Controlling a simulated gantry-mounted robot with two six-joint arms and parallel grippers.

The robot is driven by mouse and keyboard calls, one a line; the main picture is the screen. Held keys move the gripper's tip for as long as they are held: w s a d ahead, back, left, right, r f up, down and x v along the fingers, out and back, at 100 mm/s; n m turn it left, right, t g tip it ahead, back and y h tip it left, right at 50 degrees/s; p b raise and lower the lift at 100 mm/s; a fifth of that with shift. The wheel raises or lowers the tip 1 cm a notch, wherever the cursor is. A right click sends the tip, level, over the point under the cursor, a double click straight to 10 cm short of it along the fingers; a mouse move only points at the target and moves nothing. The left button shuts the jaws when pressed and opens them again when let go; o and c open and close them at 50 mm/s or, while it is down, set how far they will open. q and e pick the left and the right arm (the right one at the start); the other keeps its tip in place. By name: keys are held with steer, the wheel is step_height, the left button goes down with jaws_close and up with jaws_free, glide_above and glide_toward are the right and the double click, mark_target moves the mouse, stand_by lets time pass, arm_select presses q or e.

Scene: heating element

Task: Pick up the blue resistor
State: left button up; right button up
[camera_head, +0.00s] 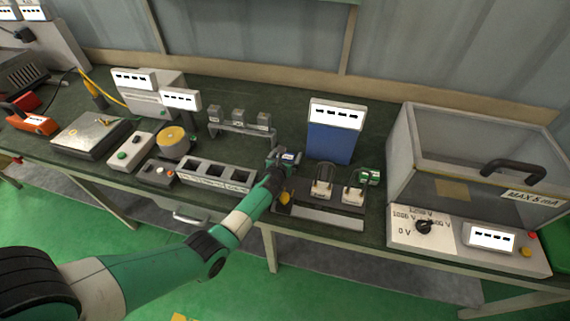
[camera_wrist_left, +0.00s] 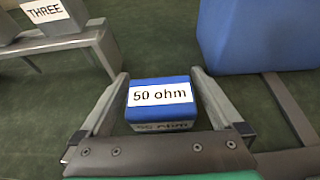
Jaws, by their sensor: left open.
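The blue resistor (camera_wrist_left: 160,84) is a small blue block with a white "50 ohm" label, on the dark green table top. In the left wrist view it lies between the two fingers of my left gripper (camera_wrist_left: 159,74), which is open. A narrow gap seems to show on each side; contact is hard to judge. In the head view my left gripper (camera_head: 284,158) is down at the table, with the resistor (camera_head: 291,156) small and partly hidden at its tips. My right gripper is not in view.
A large blue box (camera_head: 330,143) stands close behind the resistor. A grey stand (camera_head: 240,128) with several blocks is to the left, and a compartment tray (camera_head: 205,176) is left of the gripper. A black fixture (camera_head: 335,199) and clear-walled case (camera_head: 455,145) lie right.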

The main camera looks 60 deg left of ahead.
arm_select(q)
steer(key=shift+r, duration=0.1)
steer(key=c, duration=1.3)
steer(key=shift+c, duration=0.2)
step_height(320, 180, up, 4)
steer(key=p, duration=0.3)
steer(key=shift+p, duration=0.35)
steer(key=w+r+p+v, duration=0.1)
steer(key=r+p+v, duration=0.2)
steer(key=p+v, duration=0.6)
steer(key=v, duration=0.7)
steer(key=shift+w+r, duration=0.1)
steer(key=shift+w, duration=0.05)
